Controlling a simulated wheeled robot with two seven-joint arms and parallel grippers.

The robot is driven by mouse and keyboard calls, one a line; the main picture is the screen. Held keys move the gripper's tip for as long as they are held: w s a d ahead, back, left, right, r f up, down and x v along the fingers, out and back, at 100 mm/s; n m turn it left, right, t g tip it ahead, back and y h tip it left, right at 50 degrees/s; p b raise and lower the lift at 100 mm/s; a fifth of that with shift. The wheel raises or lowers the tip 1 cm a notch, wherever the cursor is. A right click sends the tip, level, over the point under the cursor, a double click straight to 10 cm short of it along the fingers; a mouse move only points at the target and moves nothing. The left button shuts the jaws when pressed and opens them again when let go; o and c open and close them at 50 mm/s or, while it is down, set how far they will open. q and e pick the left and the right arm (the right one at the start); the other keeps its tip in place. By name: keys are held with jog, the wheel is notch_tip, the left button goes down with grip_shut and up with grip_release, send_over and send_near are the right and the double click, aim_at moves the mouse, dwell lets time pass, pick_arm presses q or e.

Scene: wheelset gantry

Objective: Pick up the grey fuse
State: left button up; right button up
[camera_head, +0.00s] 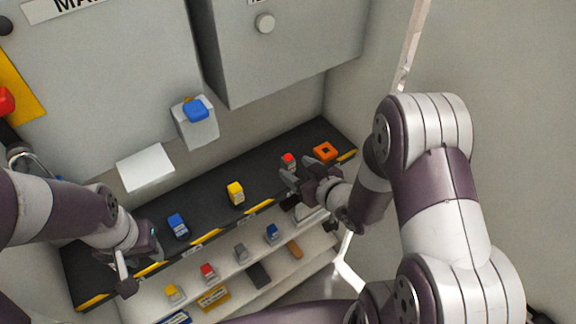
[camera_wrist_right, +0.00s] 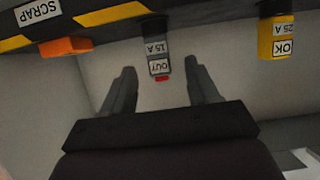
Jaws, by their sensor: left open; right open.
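A grey fuse (camera_wrist_right: 158,58) with a red tip and a label reading "15 A" and "OUT" shows in the right wrist view. It also shows in the head view (camera_head: 289,161), on the black shelf near the right end. My right gripper (camera_head: 293,177) is open beside it. In the right wrist view the open fingers (camera_wrist_right: 160,72) appear on either side of the fuse's tip, with gaps showing. Another small grey piece (camera_head: 241,254) is on the lower white shelf. My left gripper (camera_head: 142,262) is open at the left part of the black shelf, partly hidden by its arm.
The black shelf (camera_head: 205,205) also holds a blue fuse (camera_head: 178,226), a yellow fuse (camera_head: 236,194) and an orange piece (camera_head: 325,151) near the SCRAP label (camera_wrist_right: 39,11). Several coloured fuses stand on the lower white shelf (camera_head: 190,292). A grey cabinet (camera_head: 285,60) hangs above.

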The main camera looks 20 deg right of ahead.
aim_at(292, 164)
jog(key=x, duration=0.5)
jog(key=shift+d+r, duration=0.1)
jog(key=c, duration=1.1)
jog(key=shift+o, duration=0.2)
jog(key=shift+r, duration=0.15)
